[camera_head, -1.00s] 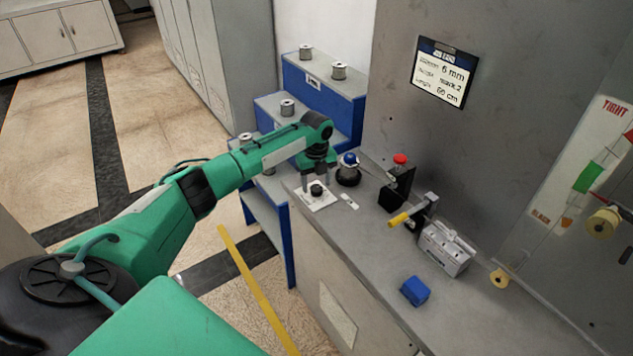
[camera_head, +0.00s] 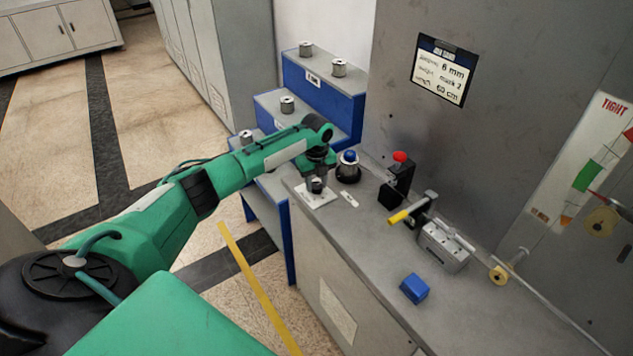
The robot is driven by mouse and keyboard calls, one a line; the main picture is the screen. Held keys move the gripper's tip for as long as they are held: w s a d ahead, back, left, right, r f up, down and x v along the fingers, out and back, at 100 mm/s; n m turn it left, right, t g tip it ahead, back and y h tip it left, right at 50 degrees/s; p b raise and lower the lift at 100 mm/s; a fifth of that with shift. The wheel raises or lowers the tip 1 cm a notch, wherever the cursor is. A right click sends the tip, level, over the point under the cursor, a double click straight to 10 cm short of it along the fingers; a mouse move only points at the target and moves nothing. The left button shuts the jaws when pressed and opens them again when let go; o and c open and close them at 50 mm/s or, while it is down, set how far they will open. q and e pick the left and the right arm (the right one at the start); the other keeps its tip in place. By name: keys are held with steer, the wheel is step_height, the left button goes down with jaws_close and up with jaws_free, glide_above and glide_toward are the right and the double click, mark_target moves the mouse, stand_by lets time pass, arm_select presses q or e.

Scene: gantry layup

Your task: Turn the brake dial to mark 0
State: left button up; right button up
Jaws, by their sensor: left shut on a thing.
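The brake dial (camera_head: 316,187) is a small black knob on a white square plate (camera_head: 311,198) at the left end of the grey counter. My left gripper (camera_head: 317,184) points down over the plate and is shut on the knob. Its fingers hide part of the dial, and its marks are too small to read. A wall screen (camera_head: 443,70) shows lines of text that include "6 mm", "mark 2" and "60 cm". My right gripper is out of view.
Close right of the dial stands a blue-topped black knob (camera_head: 348,167). Farther right are a red button on a black box (camera_head: 399,178), a yellow-handled crank (camera_head: 399,216), a grey metal block (camera_head: 443,248) and a blue block (camera_head: 414,288). Blue steps (camera_head: 325,95) with spools stand behind my arm.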

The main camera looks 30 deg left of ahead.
arm_select(q)
steer(key=n+p, duration=0.3)
steer(key=n, duration=0.2)
steer(key=shift+r, duration=0.15)
steer(key=n+p, duration=0.2)
steer(key=n, duration=0.1)
steer(key=shift+n, duration=0.3)
steer(key=n+p, duration=0.2)
steer(key=n, duration=0.2)
steer(key=shift+n+p, duration=0.3)
steer(key=n+p, duration=0.1)
steer(key=n, duration=0.2)
steer(key=shift+n+p, duration=0.3)
steer(key=shift+p, duration=0.1)
steer(key=n+p, duration=0.1)
steer(key=n, duration=0.2)
steer(key=shift+n+p, duration=0.3)
steer(key=shift+p, duration=0.05)
steer(key=n+p, duration=0.1)
steer(key=n, duration=0.3)
steer(key=shift+n+p, duration=0.4)
steer(key=shift+n, duration=0.7)
